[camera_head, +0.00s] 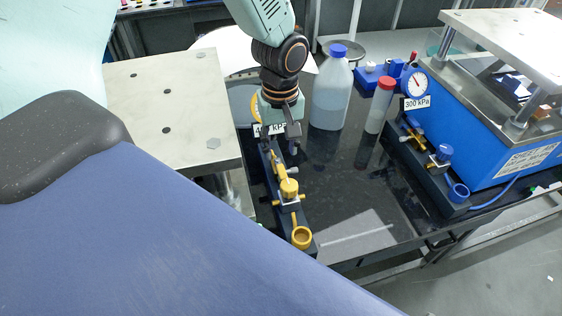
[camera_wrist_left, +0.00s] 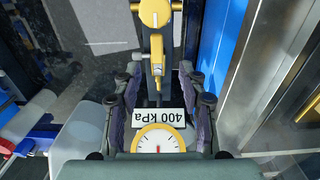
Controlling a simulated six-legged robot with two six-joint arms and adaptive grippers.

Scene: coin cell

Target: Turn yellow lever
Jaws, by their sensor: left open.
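The yellow lever (camera_wrist_left: 155,66) is on a black valve block (camera_head: 311,248) at the near edge of the dark table. In the left wrist view it lies lengthwise along the block, between the fingers of my left gripper (camera_wrist_left: 161,78). The gripper is open, with a finger on each side and gaps to the lever. In the head view the gripper (camera_head: 281,134) points down over the far end of the block and partly hides the lever (camera_head: 278,163). A yellow-rimmed gauge (camera_wrist_left: 158,140) and a 400 kPa label (camera_wrist_left: 160,119) sit behind the lever. My right gripper is not in view.
A grey metal plate (camera_head: 170,105) stands close left of the block. A blue-capped bottle (camera_head: 331,95) and a red-capped bottle (camera_head: 378,108) stand to the right. A blue press (camera_head: 470,130) with its own valve block is farther right. Table between them is mostly clear.

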